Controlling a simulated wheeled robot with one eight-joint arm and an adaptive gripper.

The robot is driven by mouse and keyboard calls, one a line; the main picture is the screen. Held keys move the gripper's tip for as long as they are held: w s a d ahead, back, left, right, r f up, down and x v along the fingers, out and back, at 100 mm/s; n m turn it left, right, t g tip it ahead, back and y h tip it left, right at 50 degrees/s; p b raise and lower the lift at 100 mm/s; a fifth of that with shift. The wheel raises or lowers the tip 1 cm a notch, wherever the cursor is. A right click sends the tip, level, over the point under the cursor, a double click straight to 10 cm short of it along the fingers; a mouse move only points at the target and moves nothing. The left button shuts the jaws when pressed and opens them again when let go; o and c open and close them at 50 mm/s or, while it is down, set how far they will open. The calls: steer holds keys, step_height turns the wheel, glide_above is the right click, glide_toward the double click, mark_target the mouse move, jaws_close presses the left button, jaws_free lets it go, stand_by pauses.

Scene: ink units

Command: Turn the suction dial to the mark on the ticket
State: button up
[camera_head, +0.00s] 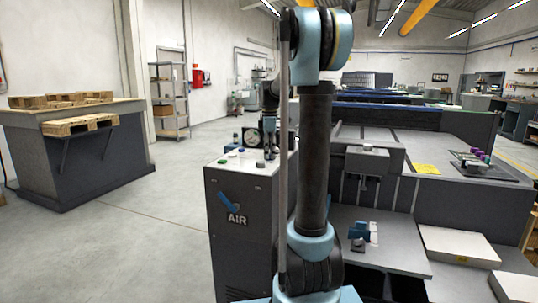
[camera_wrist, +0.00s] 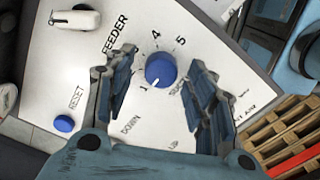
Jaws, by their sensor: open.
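In the wrist view a round blue dial (camera_wrist: 160,70) sits on a white panel (camera_wrist: 125,20) with the printed numbers 1, 4 and 5 around it. A small white line on the dial appears to point toward the 1. Lettering at its lower right is partly covered by a finger. My gripper (camera_wrist: 157,65) is open, its two fingers on either side of the dial, with visible gaps. In the head view my gripper (camera_head: 268,145) hangs over the top of the AIR cabinet (camera_head: 240,215). I cannot make out a ticket with a readable mark in either view.
The panel also carries a white lever (camera_wrist: 75,19) and a blue reset button (camera_wrist: 64,123). A grey machine (camera_head: 400,145) stands right of the cabinet. A bench (camera_head: 75,160) with pallets stands at far left. The floor between bench and cabinet is clear.

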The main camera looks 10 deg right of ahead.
steer(key=shift+f, duration=0.3)
steer(key=c, duration=1.1)
